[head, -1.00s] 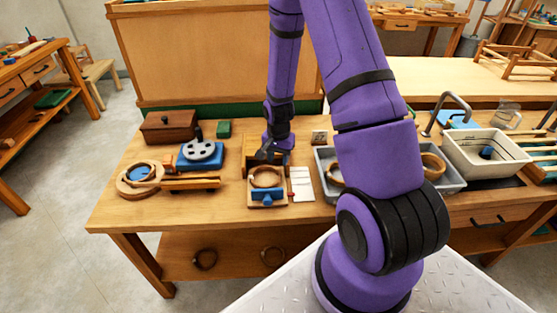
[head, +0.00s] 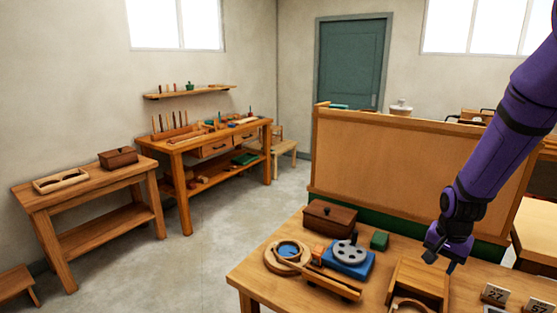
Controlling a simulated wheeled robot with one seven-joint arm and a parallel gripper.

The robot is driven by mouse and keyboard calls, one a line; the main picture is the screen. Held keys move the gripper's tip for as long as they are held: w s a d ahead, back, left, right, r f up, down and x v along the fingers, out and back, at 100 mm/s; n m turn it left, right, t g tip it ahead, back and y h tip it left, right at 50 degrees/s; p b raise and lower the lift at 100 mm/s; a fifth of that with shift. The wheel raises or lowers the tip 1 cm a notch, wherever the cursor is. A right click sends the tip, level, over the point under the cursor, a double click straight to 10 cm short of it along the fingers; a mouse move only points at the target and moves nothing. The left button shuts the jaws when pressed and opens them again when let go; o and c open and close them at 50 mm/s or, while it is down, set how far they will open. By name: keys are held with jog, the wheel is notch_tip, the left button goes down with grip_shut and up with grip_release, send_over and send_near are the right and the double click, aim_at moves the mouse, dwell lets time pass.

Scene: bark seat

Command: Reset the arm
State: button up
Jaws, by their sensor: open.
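My gripper (head: 443,262) shows at the right of the head view, at the end of my purple arm (head: 505,130). It points down above the workbench, over the back part of a wooden holder (head: 431,275). Its jaws are open with nothing between them. The lower right part of the bench and the rest of my arm are outside the picture.
The workbench (head: 262,283) carries a brown box (head: 330,219), a blue block with a grey disc (head: 348,256), a round wooden ring piece (head: 288,256) and numbered blocks (head: 494,293). A brown panel (head: 400,165) stands behind. Clear floor (head: 200,262) lies to the left.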

jog(key=s+a+r+n+t, duration=0.1)
jog(key=s+a+r+n, duration=0.2)
jog(key=r, duration=0.7)
jog(key=s+a+r+n+t, duration=0.1)
jog(key=s+a+r+n, duration=0.1)
jog(key=s+a+r, duration=0.5)
jog(key=s+r+n+t, duration=0.2)
jog(key=s+r+n, duration=0.2)
jog(key=s+r, duration=0.6)
jog(key=s, duration=0.3)
jog(key=shift+s+a+r, duration=0.15)
jog(key=shift+a+r, duration=0.1)
jog(key=shift+r, duration=0.05)
jog(key=shift+o, duration=0.3)
